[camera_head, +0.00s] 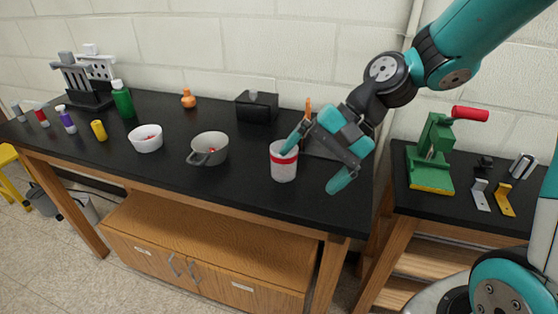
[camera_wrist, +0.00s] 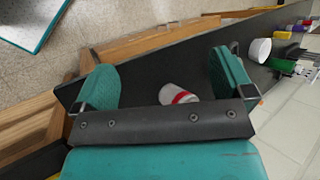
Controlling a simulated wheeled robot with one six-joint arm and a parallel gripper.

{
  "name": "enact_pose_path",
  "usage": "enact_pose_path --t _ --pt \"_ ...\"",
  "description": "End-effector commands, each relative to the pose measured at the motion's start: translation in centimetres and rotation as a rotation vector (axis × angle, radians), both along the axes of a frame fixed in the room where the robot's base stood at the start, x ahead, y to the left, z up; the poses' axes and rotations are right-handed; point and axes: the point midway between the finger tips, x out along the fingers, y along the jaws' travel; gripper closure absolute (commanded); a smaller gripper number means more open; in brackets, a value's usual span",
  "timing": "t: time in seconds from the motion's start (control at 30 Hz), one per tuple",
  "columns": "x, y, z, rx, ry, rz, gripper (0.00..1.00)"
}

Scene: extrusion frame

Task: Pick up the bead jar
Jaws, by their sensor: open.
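The bead jar (camera_head: 284,168), whitish with a red band around its upper part, stands upright on the black tabletop near its front right. One teal fingertip overlaps its rim in the head view; I cannot tell whether they touch. My gripper (camera_head: 317,162) is open and empty, above and to the right of the jar, with its fingers slanting down-left. In the wrist view the jar (camera_wrist: 176,93) shows between the two spread teal fingers (camera_wrist: 165,78), closer to the right one. Its lower part in that view is hidden by the dark gripper plate.
A grey pot (camera_head: 209,149) and a white bowl (camera_head: 146,138) stand left of the jar. A dark box (camera_head: 256,107) and an orange object (camera_head: 308,110) are behind it. A green press (camera_head: 432,150) stands on the right-hand table. Tabletop around the jar's front is clear.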

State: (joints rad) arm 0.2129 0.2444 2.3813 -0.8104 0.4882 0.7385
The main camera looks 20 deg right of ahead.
Motion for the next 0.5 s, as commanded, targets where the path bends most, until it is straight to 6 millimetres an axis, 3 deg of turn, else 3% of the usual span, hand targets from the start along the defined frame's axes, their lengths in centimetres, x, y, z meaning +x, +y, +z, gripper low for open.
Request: enact_pose_path --t 0.03,0.1,0.2,0.4,0.5 --pt "2.1 -2.2 -1.3 0.080 0.114 -0.186 0.01" --pt "4.5 -4.9 -2.8 0.198 0.258 -0.422 0.01" --pt "6.8 -8.8 -4.8 0.369 0.444 -0.708 0.01" --pt "8.5 -14.4 -7.6 0.627 0.691 -1.044 0.01" --pt "8.8 -15.4 -8.2 0.686 0.743 -1.107 0.01"
